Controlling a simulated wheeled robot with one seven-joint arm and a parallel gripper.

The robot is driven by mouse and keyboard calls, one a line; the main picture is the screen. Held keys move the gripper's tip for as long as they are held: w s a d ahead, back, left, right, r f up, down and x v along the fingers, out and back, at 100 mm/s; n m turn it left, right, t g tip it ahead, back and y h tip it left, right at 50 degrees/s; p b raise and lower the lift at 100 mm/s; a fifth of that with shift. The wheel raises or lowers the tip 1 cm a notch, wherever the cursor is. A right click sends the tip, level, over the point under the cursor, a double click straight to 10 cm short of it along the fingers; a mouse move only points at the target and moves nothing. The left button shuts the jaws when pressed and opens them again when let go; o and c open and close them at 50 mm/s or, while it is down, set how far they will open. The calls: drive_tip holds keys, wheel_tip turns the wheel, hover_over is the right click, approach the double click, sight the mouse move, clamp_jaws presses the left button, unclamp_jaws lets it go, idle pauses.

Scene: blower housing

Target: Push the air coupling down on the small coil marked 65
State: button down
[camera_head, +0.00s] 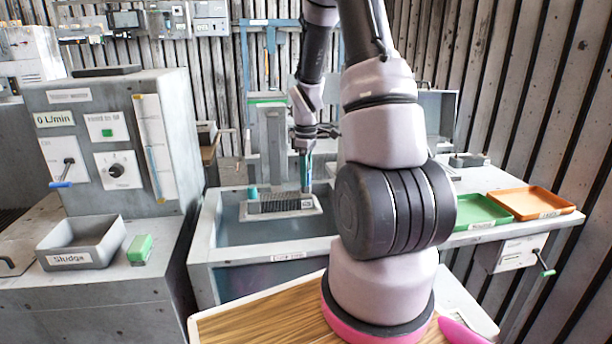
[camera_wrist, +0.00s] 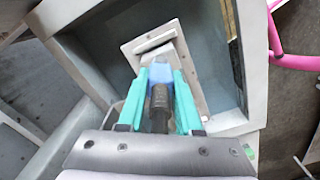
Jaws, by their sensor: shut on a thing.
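My gripper (camera_head: 306,184) points down over the basin at the right end of a small grey finned coil (camera_head: 278,203) on a pale plate. In the wrist view its teal fingers (camera_wrist: 160,76) are shut on a dark cylindrical piece with a blue part, which looks like the air coupling (camera_wrist: 159,100). The coupling's far end lies over or against the pale plate (camera_wrist: 194,92); I cannot tell whether it is seated. A small label (camera_head: 307,203) is on the coil's right end, its number too small to read. The fingers hide much of the contact.
The basin wall (camera_head: 285,256) surrounds the coil, with a teal piece (camera_head: 252,192) at the coil's left end. A cabinet (camera_head: 110,150) reading 0 L/min and a Sludge bin (camera_head: 60,260) stand left. A green tray (camera_head: 484,212) and an orange tray (camera_head: 532,203) lie right.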

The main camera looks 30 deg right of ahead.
drive_tip(key=c, duration=0.5)
unclamp_jaws()
wheel_tip(320, 180, up, 11)
drive_tip(key=shift+f, duration=0.1)
